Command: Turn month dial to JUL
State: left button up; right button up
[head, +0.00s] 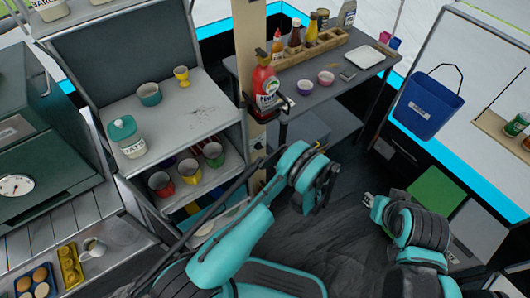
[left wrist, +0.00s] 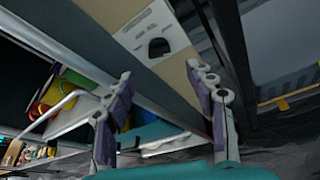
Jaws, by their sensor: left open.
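In the left wrist view a pale panel (left wrist: 138,35) is fixed to the tan post (left wrist: 176,86), with a dark rounded shape (left wrist: 159,47) on it. It may be the month dial, but no month lettering is readable. My left gripper (left wrist: 158,80) is open and empty, its two fingers spread in front of the post, below the panel in the picture and apart from the dark shape. In the head view my left arm's wrist bends beside the post, and its fingers are hard to make out. My right gripper (head: 369,201) is at the right, away from the post; its jaw gap is too small to judge.
A red extinguisher (head: 266,88) hangs on the post. A shelf unit (head: 190,110) with cups and a jar stands left of it. A grey side table (head: 327,97) with bottles and bowls is behind right. A blue bin (head: 427,106) is at right. Dark floor between is clear.

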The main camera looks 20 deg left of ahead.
aim_at(259, 147)
pick_arm(q)
jog(key=b+x, duration=0.2)
jog(key=x, duration=0.5)
jog(key=shift+a, duration=0.25)
jog(key=shift+w+f, duration=0.1)
jog(key=shift+f, duration=0.05)
jog(key=c, duration=1.2)
